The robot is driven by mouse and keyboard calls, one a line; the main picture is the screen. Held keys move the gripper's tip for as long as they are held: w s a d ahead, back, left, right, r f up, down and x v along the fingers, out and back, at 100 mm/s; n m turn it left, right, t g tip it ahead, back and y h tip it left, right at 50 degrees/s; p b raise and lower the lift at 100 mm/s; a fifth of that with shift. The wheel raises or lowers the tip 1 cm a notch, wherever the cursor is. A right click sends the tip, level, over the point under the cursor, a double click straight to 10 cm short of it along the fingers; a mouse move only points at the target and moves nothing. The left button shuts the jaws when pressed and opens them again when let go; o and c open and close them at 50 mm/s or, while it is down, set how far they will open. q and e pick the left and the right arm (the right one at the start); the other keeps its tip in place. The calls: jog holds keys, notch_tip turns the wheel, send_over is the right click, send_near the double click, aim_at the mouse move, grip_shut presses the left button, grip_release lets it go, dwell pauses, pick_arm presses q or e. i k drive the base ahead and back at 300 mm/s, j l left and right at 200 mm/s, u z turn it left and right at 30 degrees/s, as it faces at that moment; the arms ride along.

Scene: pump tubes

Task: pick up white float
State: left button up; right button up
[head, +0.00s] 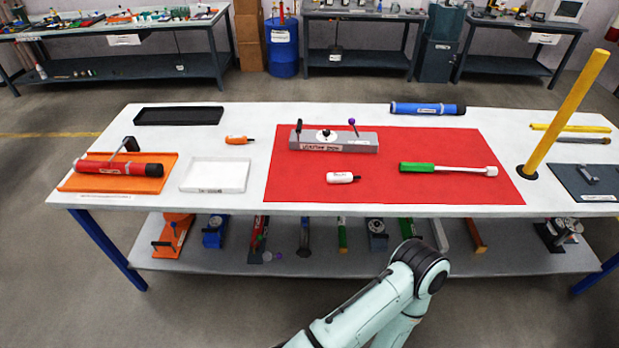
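A small white float (341,177) with a dark tip at its right end and red marking lies on the red mat (290,180), a little left of the mat's middle. It is in plain view and nothing touches it. Neither of my grippers is in view. Only a bent pale-green link of my own arm shows at the bottom, in front of the table.
A grey fixture (360,146) stands behind the float, and a green-handled tool (430,169) lies to its right. An orange float (239,140), a white tray (215,188) and a black tray (180,121) are left. A yellow pole (565,112) rises upright at right.

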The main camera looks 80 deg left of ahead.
aim_at(331, 177)
jog(key=u, duration=2.45)
jog(key=i+j, duration=0.1)
jog(key=j, duration=0.45)
jog(key=i, duration=0.05)
